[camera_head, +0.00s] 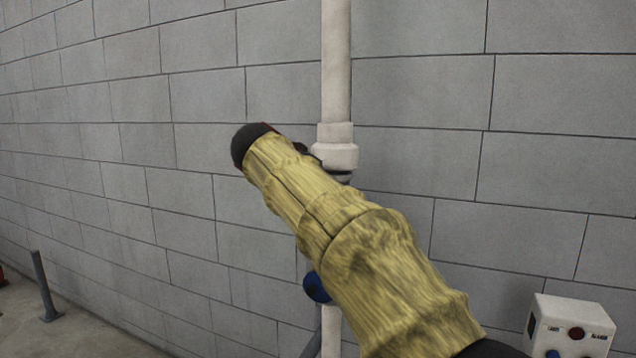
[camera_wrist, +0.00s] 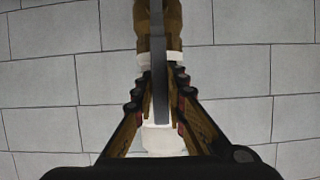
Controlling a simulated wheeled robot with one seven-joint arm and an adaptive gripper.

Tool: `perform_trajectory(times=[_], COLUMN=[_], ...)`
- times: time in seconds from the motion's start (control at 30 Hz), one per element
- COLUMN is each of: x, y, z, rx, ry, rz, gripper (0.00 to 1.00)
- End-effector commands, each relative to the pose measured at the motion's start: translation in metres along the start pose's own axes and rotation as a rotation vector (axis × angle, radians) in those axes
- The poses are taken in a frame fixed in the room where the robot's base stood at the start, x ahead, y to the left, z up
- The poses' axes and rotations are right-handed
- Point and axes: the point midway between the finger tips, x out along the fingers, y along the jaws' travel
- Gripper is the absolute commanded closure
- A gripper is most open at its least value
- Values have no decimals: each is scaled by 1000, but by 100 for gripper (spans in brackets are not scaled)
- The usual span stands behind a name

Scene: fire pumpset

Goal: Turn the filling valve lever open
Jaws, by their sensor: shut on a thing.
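The filling valve lever (camera_wrist: 158,65) is a long dark grey bar in the wrist view. It runs from the top edge down between my fingers. My gripper (camera_wrist: 160,90) is shut on the lever, one finger on each side. A brown valve body (camera_wrist: 173,22) with a white collar below it shows behind the lever at the top. In the head view, my yellow-sleeved arm reaches up to the white vertical pipe (camera_head: 336,60). It hides the lever and most of the valve, and the grip cannot be seen there.
A grey block wall (camera_head: 560,110) stands close behind the pipe. A blue round part (camera_head: 316,287) sits low by the pipe, beside my arm. A white control box (camera_head: 573,322) is at the lower right. A grey post (camera_head: 44,285) stands at the lower left.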

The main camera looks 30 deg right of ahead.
Motion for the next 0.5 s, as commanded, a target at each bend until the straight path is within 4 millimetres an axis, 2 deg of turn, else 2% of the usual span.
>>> perform_trajectory(times=[0.2, 0.23, 0.5], x=[-4, -4, -2], y=[2, 2, 1], z=[-4, -4, -2], rx=[8, 8, 5], ry=[5, 5, 2], rz=[-2, -2, 0], gripper=[100, 86, 71])
